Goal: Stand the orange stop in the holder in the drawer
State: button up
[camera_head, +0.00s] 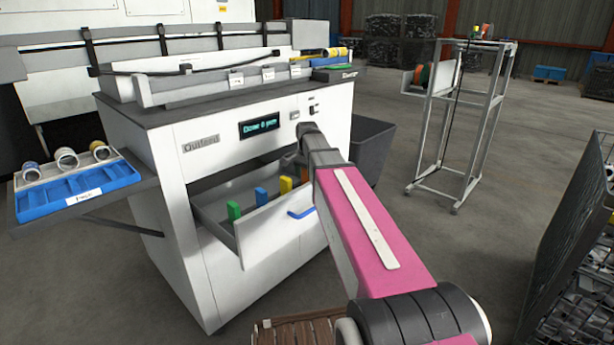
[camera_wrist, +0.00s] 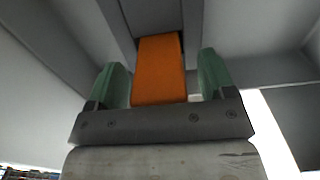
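The orange stop (camera_wrist: 159,72) shows in the wrist view as an orange block, its far end against a grey channel-like part (camera_wrist: 157,14). I cannot tell whether that part is the holder. My gripper (camera_wrist: 163,62) is open, with one green finger on each side of the stop. A gap shows at the right finger; the left finger is very close, and contact is unclear. In the head view, the drawer (camera_head: 270,233) is pulled out of the white cabinet.
A green block (camera_head: 234,211), a blue block (camera_head: 261,196) and a yellow block (camera_head: 286,185) stand in the drawer. A blue handle (camera_head: 301,213) is on its front.

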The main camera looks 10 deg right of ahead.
notch_tip(320, 180, up, 11)
jog(key=shift+f, duration=0.1)
dwell(0.6)
notch_tip(320, 180, up, 8)
dwell(1.5)
jog(key=shift+s, duration=0.15)
dwell(0.5)
